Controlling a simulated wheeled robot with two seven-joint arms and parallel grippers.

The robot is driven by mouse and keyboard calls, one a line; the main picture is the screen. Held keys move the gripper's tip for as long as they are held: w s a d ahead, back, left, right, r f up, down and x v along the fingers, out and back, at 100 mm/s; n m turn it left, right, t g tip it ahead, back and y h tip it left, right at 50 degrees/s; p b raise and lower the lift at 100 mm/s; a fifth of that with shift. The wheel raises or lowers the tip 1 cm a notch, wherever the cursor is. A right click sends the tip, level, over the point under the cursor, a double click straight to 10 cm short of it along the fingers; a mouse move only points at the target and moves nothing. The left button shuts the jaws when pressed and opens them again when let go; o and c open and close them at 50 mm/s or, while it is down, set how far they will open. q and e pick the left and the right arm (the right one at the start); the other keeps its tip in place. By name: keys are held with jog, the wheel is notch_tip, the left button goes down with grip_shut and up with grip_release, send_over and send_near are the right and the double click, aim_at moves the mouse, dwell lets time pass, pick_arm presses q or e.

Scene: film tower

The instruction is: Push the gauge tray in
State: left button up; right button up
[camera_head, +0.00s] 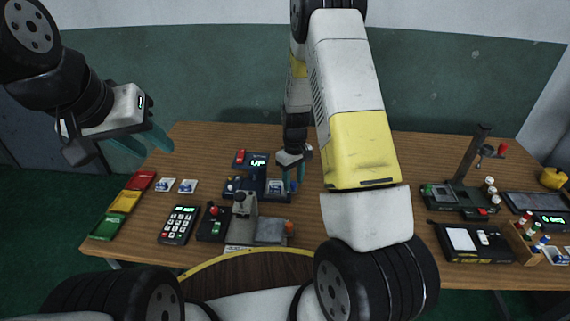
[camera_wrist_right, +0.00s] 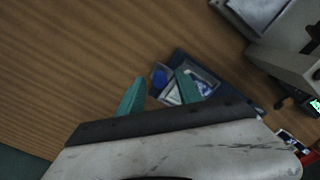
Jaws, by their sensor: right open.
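The dark blue gauge (camera_head: 250,172) with a lit green display stands on the middle of the table. Its tray (camera_head: 265,190) sits low at its right front and carries a small white-and-blue piece (camera_head: 276,187). My right gripper (camera_head: 293,170) is at the right side of the gauge, open, pointing down, partly hidden by my arm. In the right wrist view, my teal fingers (camera_wrist_right: 159,92) are apart, with the blue tray (camera_wrist_right: 217,84) beyond and beside the right finger. Contact cannot be told. My left gripper (camera_head: 143,142) hangs open and empty above the table's left edge.
A grey stand device (camera_head: 240,222) is in front of the gauge, with a keypad (camera_head: 179,225) to its left. Red, yellow and green trays (camera_head: 124,201) line the left edge. Two small pieces (camera_head: 177,186) lie nearby. A black stand (camera_head: 463,195) is at right.

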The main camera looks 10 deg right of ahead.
jog(key=shift+c, duration=0.4)
grip_shut()
jog(key=shift+a, duration=0.1)
dwell(0.8)
